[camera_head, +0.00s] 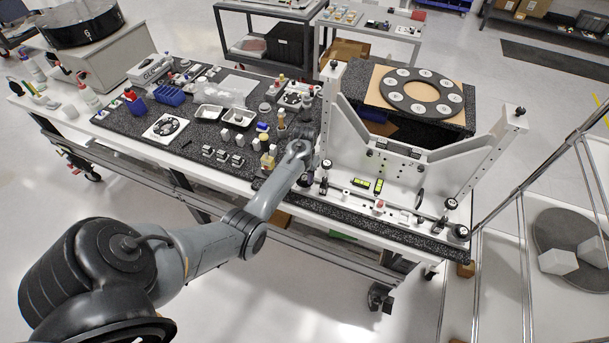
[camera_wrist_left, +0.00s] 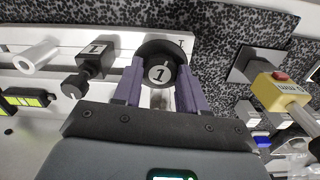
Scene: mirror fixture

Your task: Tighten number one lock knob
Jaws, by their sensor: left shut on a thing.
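The number one lock knob (camera_wrist_left: 160,73) is a round black knob with a white disc marked 1, in the upper middle of the left wrist view. My left gripper (camera_wrist_left: 159,88) has its two purple fingers on either side of it and is shut on it. In the head view my left gripper (camera_head: 305,177) reaches the left end of the white mirror fixture (camera_head: 400,172); the knob cannot be made out there. My right gripper does not show.
A black block (camera_wrist_left: 93,58) with a small knob and a white cylinder (camera_wrist_left: 37,57) sit left of the held knob. A yellow block with a red button (camera_wrist_left: 281,90) is to the right. A black ring plate (camera_head: 421,106) lies behind the fixture.

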